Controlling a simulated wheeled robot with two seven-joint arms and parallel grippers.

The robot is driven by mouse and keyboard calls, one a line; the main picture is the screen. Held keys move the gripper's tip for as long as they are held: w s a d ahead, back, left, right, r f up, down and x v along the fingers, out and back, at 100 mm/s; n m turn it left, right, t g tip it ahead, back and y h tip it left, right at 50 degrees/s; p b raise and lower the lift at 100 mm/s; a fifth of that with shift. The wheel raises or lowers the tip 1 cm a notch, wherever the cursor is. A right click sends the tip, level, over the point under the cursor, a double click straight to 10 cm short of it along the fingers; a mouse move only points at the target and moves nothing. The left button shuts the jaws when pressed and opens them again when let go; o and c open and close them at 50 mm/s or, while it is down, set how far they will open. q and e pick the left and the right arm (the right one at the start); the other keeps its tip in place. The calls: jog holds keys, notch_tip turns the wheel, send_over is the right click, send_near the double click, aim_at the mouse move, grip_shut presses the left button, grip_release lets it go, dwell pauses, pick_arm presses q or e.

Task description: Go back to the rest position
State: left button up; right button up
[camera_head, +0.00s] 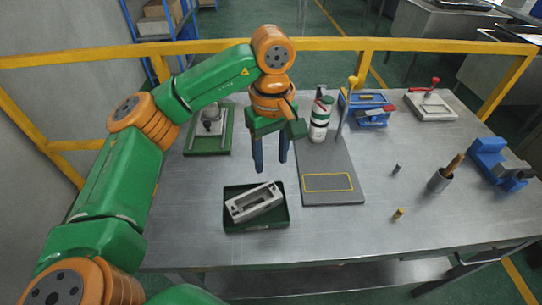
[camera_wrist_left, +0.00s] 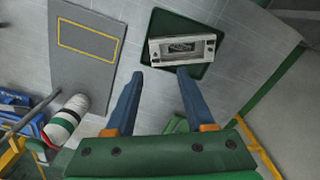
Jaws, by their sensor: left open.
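My left gripper (camera_head: 271,165) hangs over the table with its two blue fingers apart and pointing down. Nothing is between the fingers. In the left wrist view the same gripper (camera_wrist_left: 159,73) is open and empty. A dark green tray (camera_head: 257,225) lies below and in front of it, holding a light grey rectangular metal part (camera_head: 240,209). In the left wrist view the tray (camera_wrist_left: 163,22) and the metal part (camera_wrist_left: 208,47) lie beyond the fingertips, apart from them. The left arm reaches out bent from the left. My right gripper is not in view.
A grey board (camera_head: 322,196) with a yellow outline lies right of the gripper. A white bottle (camera_head: 320,122) stands close behind. A yellow rail (camera_head: 420,44) runs behind.

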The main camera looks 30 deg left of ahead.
pick_arm(q)
jog(key=shift+r, duration=0.75)
